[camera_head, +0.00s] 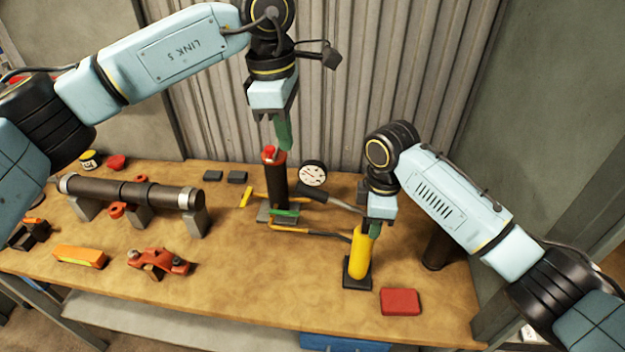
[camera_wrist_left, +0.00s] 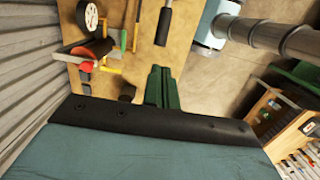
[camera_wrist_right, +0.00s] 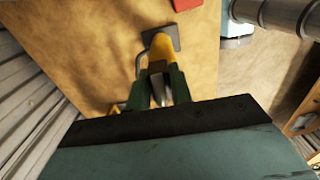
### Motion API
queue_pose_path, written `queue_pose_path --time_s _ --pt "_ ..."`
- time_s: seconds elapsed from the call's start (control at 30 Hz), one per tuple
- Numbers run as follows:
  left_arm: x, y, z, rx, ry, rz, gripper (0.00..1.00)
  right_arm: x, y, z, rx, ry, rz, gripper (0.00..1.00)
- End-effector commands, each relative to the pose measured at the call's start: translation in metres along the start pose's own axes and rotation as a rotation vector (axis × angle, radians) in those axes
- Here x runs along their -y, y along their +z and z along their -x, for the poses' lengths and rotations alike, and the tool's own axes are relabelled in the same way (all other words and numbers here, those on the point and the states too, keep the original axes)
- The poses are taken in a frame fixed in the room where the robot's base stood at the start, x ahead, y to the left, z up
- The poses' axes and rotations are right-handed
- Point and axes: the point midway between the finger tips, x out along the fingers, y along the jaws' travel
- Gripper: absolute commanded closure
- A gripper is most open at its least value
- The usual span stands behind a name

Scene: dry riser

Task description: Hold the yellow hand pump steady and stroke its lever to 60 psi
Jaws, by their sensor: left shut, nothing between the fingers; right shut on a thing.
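The yellow hand pump (camera_head: 360,252) stands upright on its black base plate (camera_head: 357,280) at the right of the bench. My right gripper (camera_head: 375,231) is at the pump's top, shut on it; the right wrist view shows the yellow body (camera_wrist_right: 161,45) beyond its green fingers (camera_wrist_right: 160,90). The pump's lever (camera_head: 315,192) has a black grip and reaches left from the pump's top. The grip also shows in the left wrist view (camera_wrist_left: 164,27).
A dark upright riser pipe (camera_head: 275,187) with a red top stands left of the gauge. A black-ended hose (camera_head: 310,232) lies between riser and pump. A red block (camera_head: 400,301) is right of the pump base. A long pipe (camera_head: 130,193) lies on supports at left. The front middle is clear.

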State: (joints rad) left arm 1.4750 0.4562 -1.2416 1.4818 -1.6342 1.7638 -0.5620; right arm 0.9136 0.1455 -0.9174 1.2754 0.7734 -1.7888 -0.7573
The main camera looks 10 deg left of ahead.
Motion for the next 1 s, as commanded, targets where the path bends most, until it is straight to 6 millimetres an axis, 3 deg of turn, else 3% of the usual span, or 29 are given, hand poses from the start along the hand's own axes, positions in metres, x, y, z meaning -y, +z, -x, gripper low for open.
queue_pose_path --time_s 0.1,0.2,0.6,1.0 --pt "0.001 0.020 -0.013 0.002 -0.006 -0.005 1.00 0.003 0.001 -0.006 0.006 -0.010 0.000 1.00" --pt "0.000 0.028 -0.017 0.002 -0.004 -0.003 1.00 0.003 0.001 -0.006 0.006 -0.010 0.000 1.00" --pt "0.000 0.028 -0.021 0.002 -0.004 -0.001 1.00 0.003 0.001 -0.006 0.006 -0.010 0.000 1.00" --pt "0.001 0.028 -0.067 0.002 -0.006 -0.001 1.00 0.003 0.001 -0.006 0.006 -0.010 0.000 1.00"
